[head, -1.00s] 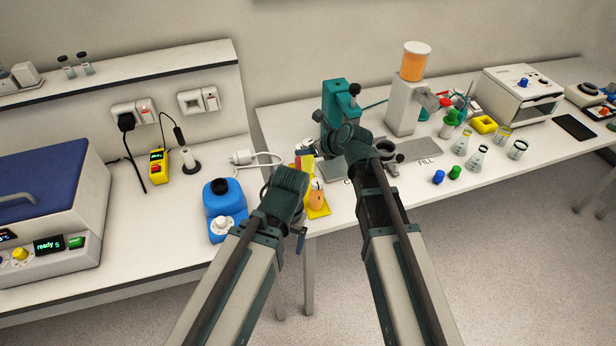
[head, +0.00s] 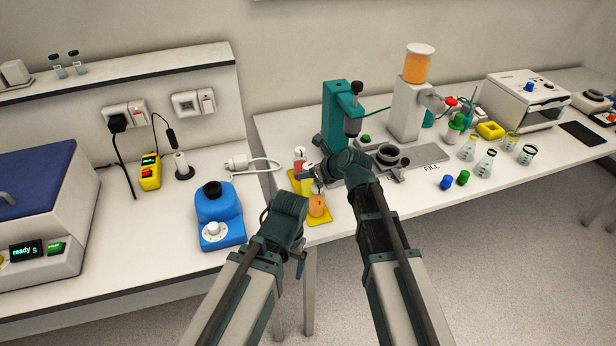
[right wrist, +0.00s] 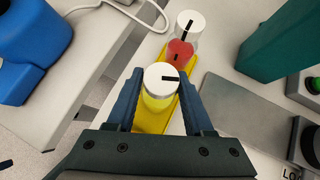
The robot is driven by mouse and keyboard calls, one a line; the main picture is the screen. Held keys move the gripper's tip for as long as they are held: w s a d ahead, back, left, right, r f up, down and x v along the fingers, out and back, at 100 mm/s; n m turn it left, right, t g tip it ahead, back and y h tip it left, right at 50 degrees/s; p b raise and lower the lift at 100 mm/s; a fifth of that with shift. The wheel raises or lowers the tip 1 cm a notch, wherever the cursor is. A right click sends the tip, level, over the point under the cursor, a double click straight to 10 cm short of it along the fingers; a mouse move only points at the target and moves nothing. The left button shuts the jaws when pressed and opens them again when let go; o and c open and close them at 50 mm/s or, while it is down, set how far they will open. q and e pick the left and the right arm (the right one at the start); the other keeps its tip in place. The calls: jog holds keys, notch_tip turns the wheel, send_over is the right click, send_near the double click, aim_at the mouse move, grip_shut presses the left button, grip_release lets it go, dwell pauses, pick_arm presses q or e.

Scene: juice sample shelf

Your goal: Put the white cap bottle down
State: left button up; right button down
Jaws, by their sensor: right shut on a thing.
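My right gripper (right wrist: 163,108) is shut on a bottle with a white cap (right wrist: 160,77) and yellow contents, held upright between its two blue fingers. The cap carries a black mark. The bottle is over the yellow tray (right wrist: 186,112); I cannot tell whether its base touches. A red bottle with a white cap (right wrist: 181,50) stands just beyond it. In the head view the right gripper (head: 313,173) is partly hidden by its wrist, and an orange bottle (head: 317,205) stands on the tray's near end. My left gripper (head: 300,268) is mostly hidden behind its arm.
A blue device (head: 217,220) with a white knob stands left of the tray. A teal press (head: 340,118) stands behind my right arm. Blue and green caps (head: 446,182) and several glass flasks (head: 486,163) are to the right. A white cable lies behind the tray.

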jog(key=shift+r, duration=0.1)
jog(key=shift+c, duration=1.4)
grip_release()
jog(key=shift+r, duration=0.1)
jog(key=p+v, duration=0.8)
jog(key=v, duration=0.4)
